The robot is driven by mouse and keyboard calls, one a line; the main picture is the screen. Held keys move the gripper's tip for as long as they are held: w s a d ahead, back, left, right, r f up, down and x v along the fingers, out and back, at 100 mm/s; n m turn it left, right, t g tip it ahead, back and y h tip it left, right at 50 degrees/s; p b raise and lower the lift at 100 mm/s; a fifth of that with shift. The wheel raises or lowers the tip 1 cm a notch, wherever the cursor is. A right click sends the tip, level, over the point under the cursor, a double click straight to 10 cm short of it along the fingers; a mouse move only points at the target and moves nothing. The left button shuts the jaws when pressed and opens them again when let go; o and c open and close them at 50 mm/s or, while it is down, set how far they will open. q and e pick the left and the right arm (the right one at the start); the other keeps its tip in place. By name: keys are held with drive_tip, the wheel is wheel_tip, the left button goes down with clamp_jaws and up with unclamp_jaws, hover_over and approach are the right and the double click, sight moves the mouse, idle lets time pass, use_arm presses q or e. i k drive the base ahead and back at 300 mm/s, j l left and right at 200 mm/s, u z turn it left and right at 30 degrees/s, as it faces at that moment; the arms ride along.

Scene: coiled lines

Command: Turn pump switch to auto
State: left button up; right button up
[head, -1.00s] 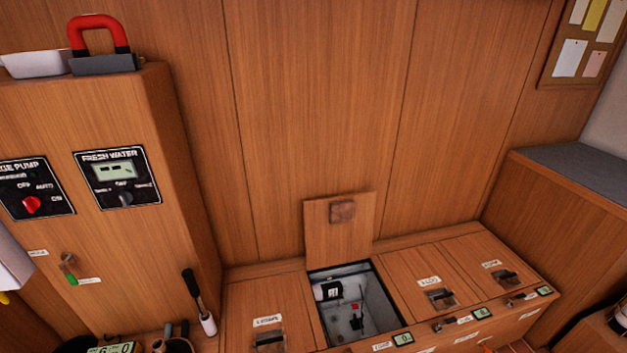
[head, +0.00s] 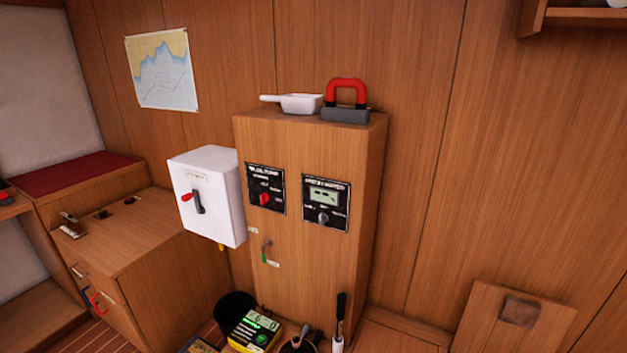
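The pump panel (head: 266,189) is a black plate on the front of a wooden cabinet (head: 300,270), in the middle of the head view. Its red knob (head: 264,199) sits at the lower middle of the plate. The position labels around the knob are too small to read now, so I cannot tell its setting for sure. Beside it to the right is the fresh water panel (head: 326,203) with a small display and a grey knob. Neither of my grippers shows in the head view.
A white switch box (head: 207,196) with a red-tipped lever juts out left of the pump panel. A white scoop (head: 299,104) and a red-handled magnet (head: 346,101) lie on the cabinet top. A yellow meter (head: 254,330) and a dark bin (head: 235,307) stand below.

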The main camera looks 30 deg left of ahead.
sight(264, 197)
drive_tip(key=u, duration=1.3)
